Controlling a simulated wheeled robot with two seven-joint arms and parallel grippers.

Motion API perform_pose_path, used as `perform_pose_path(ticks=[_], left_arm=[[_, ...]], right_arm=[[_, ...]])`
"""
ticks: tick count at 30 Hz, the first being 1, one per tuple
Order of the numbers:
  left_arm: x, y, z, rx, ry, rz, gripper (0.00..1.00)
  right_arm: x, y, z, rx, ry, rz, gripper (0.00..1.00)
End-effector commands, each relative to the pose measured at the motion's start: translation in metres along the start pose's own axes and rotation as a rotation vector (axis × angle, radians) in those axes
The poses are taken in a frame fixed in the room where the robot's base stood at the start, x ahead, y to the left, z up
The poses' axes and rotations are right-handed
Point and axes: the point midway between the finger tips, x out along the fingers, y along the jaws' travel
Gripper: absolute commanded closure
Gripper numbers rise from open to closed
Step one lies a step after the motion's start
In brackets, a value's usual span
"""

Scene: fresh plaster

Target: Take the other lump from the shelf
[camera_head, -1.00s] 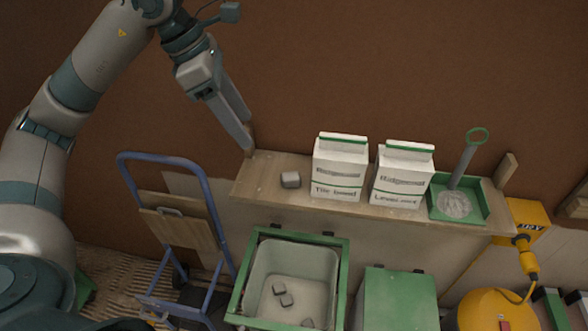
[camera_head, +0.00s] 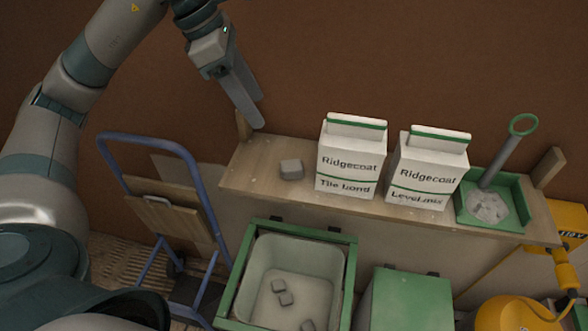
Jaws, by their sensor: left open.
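A small grey lump (camera_head: 291,169) lies on the wooden shelf (camera_head: 250,168), left of the white bags. My left gripper (camera_head: 257,113) is open and empty, above the shelf's left end and up and to the left of the lump, apart from it. My right gripper does not show.
Two white bags, Tile bond (camera_head: 349,160) and Levelmix (camera_head: 427,172), stand close to the lump's right. A green tray (camera_head: 521,201) with a handled tool (camera_head: 500,163) is at the shelf's right. A blue hand truck (camera_head: 197,190) stands left; a green lid (camera_head: 400,300) is below.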

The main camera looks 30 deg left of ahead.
Motion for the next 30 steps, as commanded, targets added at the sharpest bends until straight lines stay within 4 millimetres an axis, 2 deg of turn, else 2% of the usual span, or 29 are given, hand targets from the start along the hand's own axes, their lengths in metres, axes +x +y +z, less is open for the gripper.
perform_pose_path(ticks=[1,3,14,19,23,30], left_arm=[[0.006,0.000,-0.002,0.000,0.000,0.000,0.44],[0.006,0.000,-0.003,0.000,0.000,0.000,0.44],[0.006,0.000,-0.002,0.000,0.000,0.000,0.44],[0.013,0.000,-0.002,0.000,0.001,-0.002,0.44],[0.026,-0.001,-0.002,0.000,0.002,-0.004,0.44],[0.062,-0.001,-0.002,-0.001,0.002,-0.005,0.44]], right_arm=[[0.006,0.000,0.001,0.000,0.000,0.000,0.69],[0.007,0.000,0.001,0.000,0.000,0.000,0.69],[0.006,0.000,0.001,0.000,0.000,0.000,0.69],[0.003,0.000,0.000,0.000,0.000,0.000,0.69],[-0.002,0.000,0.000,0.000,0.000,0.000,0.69],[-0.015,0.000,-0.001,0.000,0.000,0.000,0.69]])
